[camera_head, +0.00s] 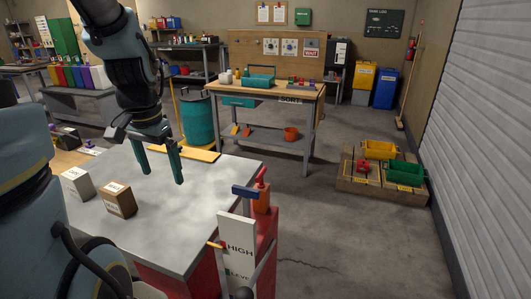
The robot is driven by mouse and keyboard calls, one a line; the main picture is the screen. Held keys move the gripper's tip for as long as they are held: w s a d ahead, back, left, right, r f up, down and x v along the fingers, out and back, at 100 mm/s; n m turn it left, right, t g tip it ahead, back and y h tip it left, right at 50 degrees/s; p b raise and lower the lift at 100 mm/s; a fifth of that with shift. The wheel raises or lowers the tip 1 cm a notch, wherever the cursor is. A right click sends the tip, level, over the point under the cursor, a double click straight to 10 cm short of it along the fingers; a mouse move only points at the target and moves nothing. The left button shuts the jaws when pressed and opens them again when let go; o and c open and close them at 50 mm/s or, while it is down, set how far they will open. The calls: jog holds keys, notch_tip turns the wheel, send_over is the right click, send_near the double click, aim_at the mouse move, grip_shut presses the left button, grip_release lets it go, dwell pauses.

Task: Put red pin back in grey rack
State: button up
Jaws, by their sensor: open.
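My gripper (162,178) is open and empty, its two teal fingers pointing down above the grey-topped table (185,225). I cannot make out with certainty a red pin or a grey rack. A small upright red piece (261,176) stands on an orange-red cylinder (262,198) at the table's right edge, to the right of my gripper. I cannot tell whether this piece is the pin. A dark blue bar (245,191) sits beside it, above a white sign (236,247) reading HIGH.
A pale block (77,184) and a brown block (118,200) stand on the table's left. A teal drum (197,120) and wooden workbench (300,90) stand behind. Floor right of the table is clear up to low crates (378,192).

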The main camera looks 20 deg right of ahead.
jog(key=w+d+f+m+b, duration=0.1)
jog(key=w+d+m+b, duration=0.25)
jog(key=d+m, duration=1)
jog(key=m+g+b, duration=0.1)
jog(key=m+b, duration=0.2)
jog(key=m, duration=0.6)
send_over(261, 184)
jog(key=shift+w+d+r, duration=0.1)
jog(key=shift+w+r, duration=0.1)
jog(key=shift+w, duration=0.1)
jog(key=shift+f, duration=0.1)
notch_tip(261, 184, down, 10)
jog(key=shift+f+p, duration=0.25)
jog(key=shift+p, duration=0.5)
jog(key=c, duration=1.5)
jog(key=o, duration=1.5)
jog(key=shift+r, duration=0.15)
